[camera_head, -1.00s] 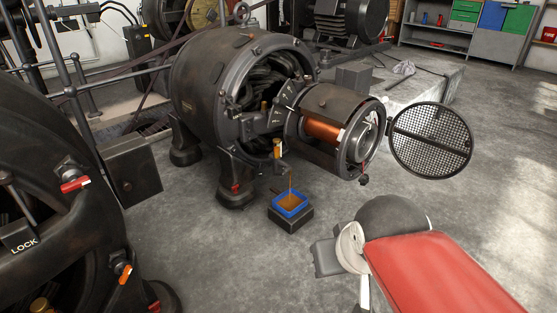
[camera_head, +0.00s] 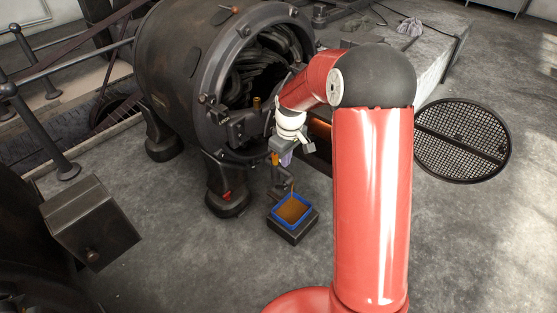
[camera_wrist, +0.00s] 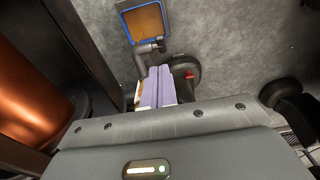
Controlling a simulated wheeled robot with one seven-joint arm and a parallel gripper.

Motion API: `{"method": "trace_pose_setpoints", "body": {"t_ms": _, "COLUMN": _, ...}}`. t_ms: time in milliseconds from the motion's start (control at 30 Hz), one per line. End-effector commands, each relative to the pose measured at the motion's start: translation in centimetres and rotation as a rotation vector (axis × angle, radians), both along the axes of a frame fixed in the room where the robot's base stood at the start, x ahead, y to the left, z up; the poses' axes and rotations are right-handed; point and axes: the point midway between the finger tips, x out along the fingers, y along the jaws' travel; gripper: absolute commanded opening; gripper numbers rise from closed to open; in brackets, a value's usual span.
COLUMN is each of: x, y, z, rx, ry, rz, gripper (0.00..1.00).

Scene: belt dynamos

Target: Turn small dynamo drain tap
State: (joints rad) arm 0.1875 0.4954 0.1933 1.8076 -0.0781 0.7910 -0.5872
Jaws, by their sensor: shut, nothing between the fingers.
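The small dynamo (camera_head: 180,70) is the dark round machine at upper centre in the head view. Its drain tap has an orange handle (camera_head: 275,158) and a dark pipe (camera_head: 284,183) low at its front. The pipe also shows in the wrist view (camera_wrist: 148,48). Below it a blue-rimmed tray (camera_head: 308,211) holds brown liquid; it also shows in the wrist view (camera_wrist: 121,8). My gripper (camera_head: 286,160) is right beside the tap, its pale purple fingers (camera_wrist: 158,78) shut together and empty. The fingers partly hide the tap; I cannot tell whether they touch it.
The round mesh cover (camera_head: 463,140) stands open at the right. A copper cylinder (camera_wrist: 30,85) is close on the left in the wrist view. A red-handled fitting (camera_head: 227,195) is at the dynamo's foot. A grey box (camera_head: 90,222) stands at left.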

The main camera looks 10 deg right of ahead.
Motion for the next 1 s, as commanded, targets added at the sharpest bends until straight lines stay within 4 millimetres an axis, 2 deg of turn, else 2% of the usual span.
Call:
{"method": "trace_pose_setpoints", "body": {"t_ms": 167, "x": 0.3, "y": 0.0, "z": -1.7, "rx": 0.003, "ry": 0.007, "rz": 0.009, "gripper": 0.00}}
{"method": "trace_pose_setpoints", "body": {"t_ms": 600, "x": 0.6, "y": 0.3, "z": -9.1, "rx": 0.003, "ry": 0.007, "rz": 0.008, "gripper": 0.00}}
{"method": "trace_pose_setpoints", "body": {"t_ms": 800, "x": 0.7, "y": 0.4, "z": -10.4, "rx": 0.003, "ry": 0.006, "rz": 0.007, "gripper": 0.00}}
{"method": "trace_pose_setpoints", "body": {"t_ms": 1000, "x": 0.8, "y": 0.4, "z": -10.5, "rx": 0.003, "ry": 0.004, "rz": 0.007, "gripper": 0.00}}
